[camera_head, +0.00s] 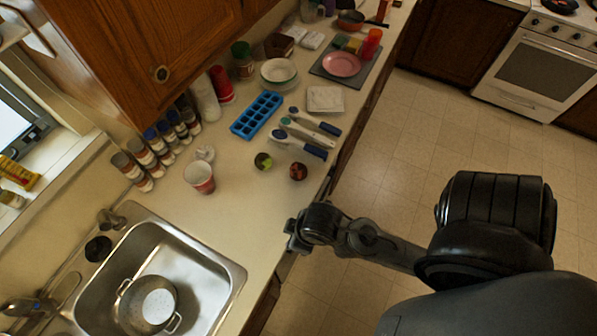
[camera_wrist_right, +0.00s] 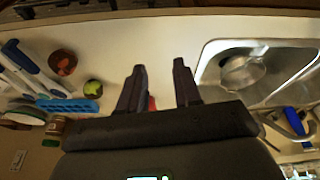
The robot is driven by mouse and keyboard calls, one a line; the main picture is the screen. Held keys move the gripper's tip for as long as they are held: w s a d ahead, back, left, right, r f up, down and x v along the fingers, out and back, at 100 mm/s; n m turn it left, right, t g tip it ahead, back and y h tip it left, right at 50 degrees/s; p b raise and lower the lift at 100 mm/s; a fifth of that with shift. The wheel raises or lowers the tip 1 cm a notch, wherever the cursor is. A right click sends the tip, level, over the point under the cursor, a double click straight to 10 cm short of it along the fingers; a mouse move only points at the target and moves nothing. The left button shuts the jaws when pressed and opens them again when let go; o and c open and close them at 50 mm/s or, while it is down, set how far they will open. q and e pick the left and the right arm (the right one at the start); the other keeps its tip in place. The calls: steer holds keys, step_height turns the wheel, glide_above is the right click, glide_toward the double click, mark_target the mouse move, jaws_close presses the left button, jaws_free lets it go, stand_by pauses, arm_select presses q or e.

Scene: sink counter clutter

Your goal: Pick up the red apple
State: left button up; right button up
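The red apple (camera_head: 298,171) is a small dark red round thing with some green, on the counter near its front edge. It also shows in the right wrist view (camera_wrist_right: 62,62), at the upper left, well to the left of the fingers. My right gripper (camera_head: 293,236) is at the counter's front edge, nearer the sink than the apple and apart from it. In the right wrist view its two fingers (camera_wrist_right: 158,66) are spread, with bare counter between their tips. My left gripper is in neither view.
A green round fruit (camera_head: 263,161) lies beside the apple. Blue-handled utensils (camera_head: 300,143) and a blue ice tray (camera_head: 257,114) lie farther along. A red and white cup (camera_head: 199,177) stands near several bottles. The sink (camera_head: 207,265) holds a pot (camera_head: 146,304). Counter between sink and apple is clear.

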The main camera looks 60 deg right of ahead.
steer(key=o, duration=1.2)
steer(key=shift+d, duration=0.15)
